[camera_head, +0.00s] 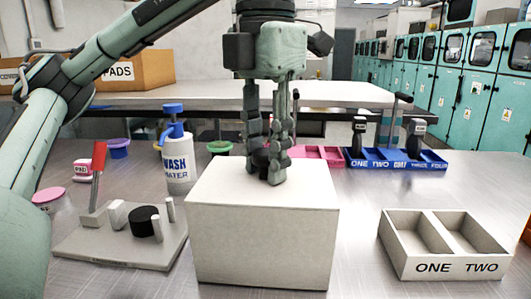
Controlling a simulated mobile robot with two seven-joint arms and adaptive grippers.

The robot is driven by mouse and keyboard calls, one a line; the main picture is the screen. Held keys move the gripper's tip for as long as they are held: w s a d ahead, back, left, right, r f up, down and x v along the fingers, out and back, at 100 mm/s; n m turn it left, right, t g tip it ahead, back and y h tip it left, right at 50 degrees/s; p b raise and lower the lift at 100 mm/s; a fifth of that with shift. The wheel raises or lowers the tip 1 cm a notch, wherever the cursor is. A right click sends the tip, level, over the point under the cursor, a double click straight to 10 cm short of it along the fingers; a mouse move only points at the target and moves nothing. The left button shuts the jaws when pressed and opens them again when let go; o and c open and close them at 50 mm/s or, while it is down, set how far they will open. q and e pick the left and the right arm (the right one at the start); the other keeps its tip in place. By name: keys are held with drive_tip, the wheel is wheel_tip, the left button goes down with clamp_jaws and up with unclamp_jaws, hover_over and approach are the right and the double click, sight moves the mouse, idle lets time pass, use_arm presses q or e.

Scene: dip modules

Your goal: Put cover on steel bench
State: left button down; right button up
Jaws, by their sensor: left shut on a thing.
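The cover, a large white box shape (262,240), is at the front middle of the steel bench (360,235). Its lower edge appears at or just above the bench top; I cannot tell if they touch. A small dark knob (261,158) is on top of the cover. My left gripper (268,172) points straight down over the cover, its fingers shut around the knob and partly hiding it. My right gripper is out of view.
Left of the cover is a grey fixture plate (125,248) with a red-handled lever and small blocks. Behind it is a wash bottle (177,155). To the right is a two-compartment tray (445,262) labelled ONE TWO. A blue rack (395,162) stands behind. Bare bench lies between cover and tray.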

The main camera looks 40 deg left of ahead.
use_arm(q)
drive_tip(key=shift+f, duration=0.15)
drive_tip(key=c, duration=1.2)
unclamp_jaws()
wheel_tip(320, 180, up, 12)
drive_tip(key=shift+r, duration=0.15)
